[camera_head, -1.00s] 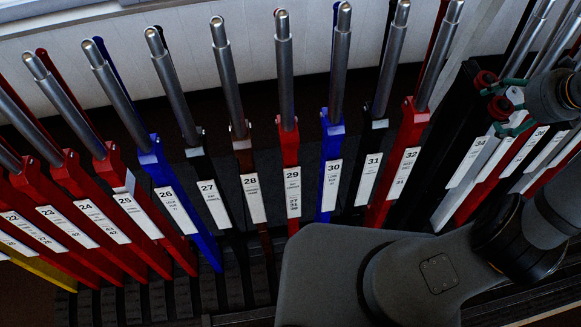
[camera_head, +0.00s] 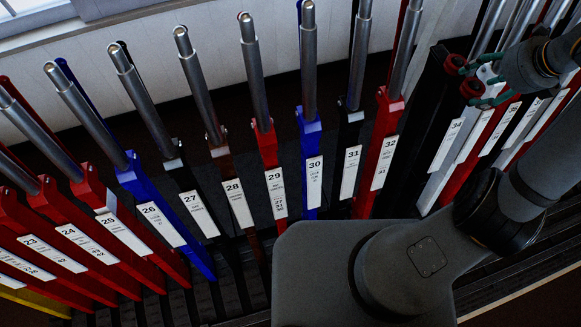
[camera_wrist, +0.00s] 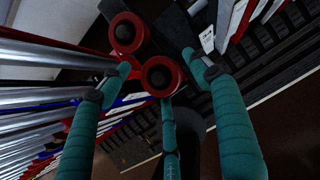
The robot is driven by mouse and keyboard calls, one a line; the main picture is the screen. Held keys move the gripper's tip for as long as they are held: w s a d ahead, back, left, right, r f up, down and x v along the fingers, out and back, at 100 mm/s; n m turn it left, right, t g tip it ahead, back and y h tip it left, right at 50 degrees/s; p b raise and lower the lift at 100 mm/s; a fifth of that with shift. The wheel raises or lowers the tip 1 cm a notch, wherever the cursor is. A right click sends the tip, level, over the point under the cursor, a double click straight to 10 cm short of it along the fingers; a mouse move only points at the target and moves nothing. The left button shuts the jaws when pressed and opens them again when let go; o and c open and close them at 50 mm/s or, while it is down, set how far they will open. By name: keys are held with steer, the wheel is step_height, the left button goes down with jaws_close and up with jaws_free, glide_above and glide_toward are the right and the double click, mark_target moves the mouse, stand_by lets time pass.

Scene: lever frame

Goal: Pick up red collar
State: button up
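Two red collars with dark centres sit side by side on a black post. In the wrist view one collar (camera_wrist: 160,76) lies between the teal fingertips of my gripper (camera_wrist: 165,84). The other collar (camera_wrist: 126,33) is farther up and left. In the head view the upper collar (camera_head: 455,63) and the lower collar (camera_head: 472,88) show at the upper right, with my gripper (camera_head: 487,85) just right of them. The fingers are spread open around the nearer collar. I cannot tell whether any finger touches it.
A row of numbered levers with steel handles, such as the blue lever 30 (camera_head: 312,165) and red lever 32 (camera_head: 383,150), stands left of the collars. More levers, including white lever 34 (camera_head: 447,145), stand close on the right, near my gripper. A pale wall is behind.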

steer(key=v, duration=0.8)
steer(key=shift+s, duration=0.4)
steer(key=shift+v, duration=0.75)
steer(key=shift+c, duration=1.3)
